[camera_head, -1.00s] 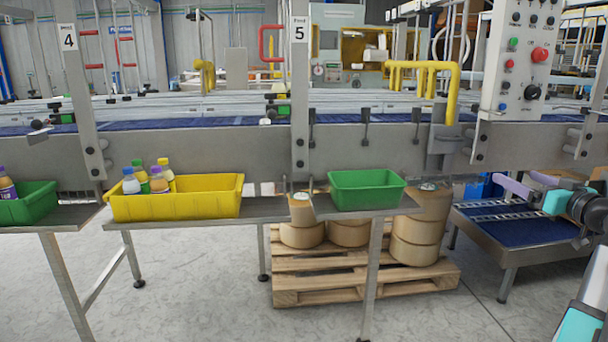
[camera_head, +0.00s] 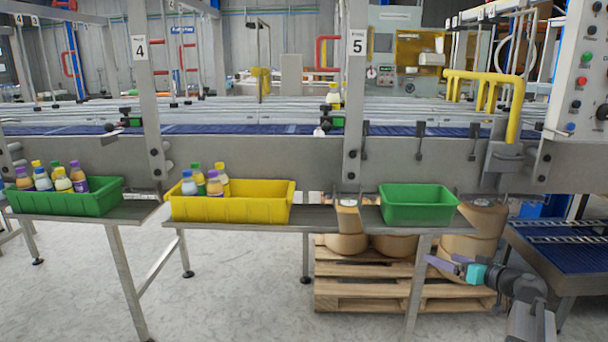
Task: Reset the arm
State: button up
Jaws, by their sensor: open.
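My gripper (camera_head: 447,264) is at the lower right of the head view, with purple fingers and a teal part behind them. It is open and I see nothing between its fingers. It points left, in front of the wooden pallet and below the right green bin (camera_head: 418,206). That green bin looks empty. My arm (camera_head: 528,292) comes in from the bottom right corner.
A yellow bin (camera_head: 245,208) holds several bottles on its left side. A left green bin (camera_head: 100,198) also holds several bottles. Metal shelves carry the bins along the conveyor (camera_head: 270,150). A pallet (camera_head: 340,295) with brown rolls stands below. Clear floor lies at front.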

jog(key=a+f+g+y+p, duration=0.1)
jog(key=a+f+g+y, duration=0.15)
jog(key=a+f, duration=0.95)
jog(key=s+a+f+n+g+p, duration=0.15)
jog(key=s+a+f+g, duration=0.25)
jog(key=s+a+f, duration=0.5)
jog(key=s+a+f+g+p, duration=0.2)
jog(key=s+a+f+g, duration=0.25)
jog(key=a+f, duration=0.8)
jog(key=s+a+f+g+h, duration=0.1)
jog(key=s+f+g, duration=0.1)
jog(key=s+f, duration=0.35)
jog(key=s+a+f+g+h+p, duration=0.1)
jog(key=s+a+f+g, duration=0.15)
jog(key=s, duration=0.55)
jog(key=s+a+f+g+h, duration=0.1)
jog(key=s+f+h, duration=0.1)
jog(key=s+f, duration=0.35)
jog(key=s+d+m+g+h, duration=0.2)
jog(key=s+d+m+h, duration=0.1)
jog(key=s+d, duration=0.7)
jog(key=s+h, duration=0.1)
jog(key=s, duration=0.2)
jog(key=shift+s+f+p, duration=0.15)
jog(key=shift+f+p, duration=0.15)
jog(key=shift+f, duration=0.05)
jog(key=shift+g, duration=0.25)
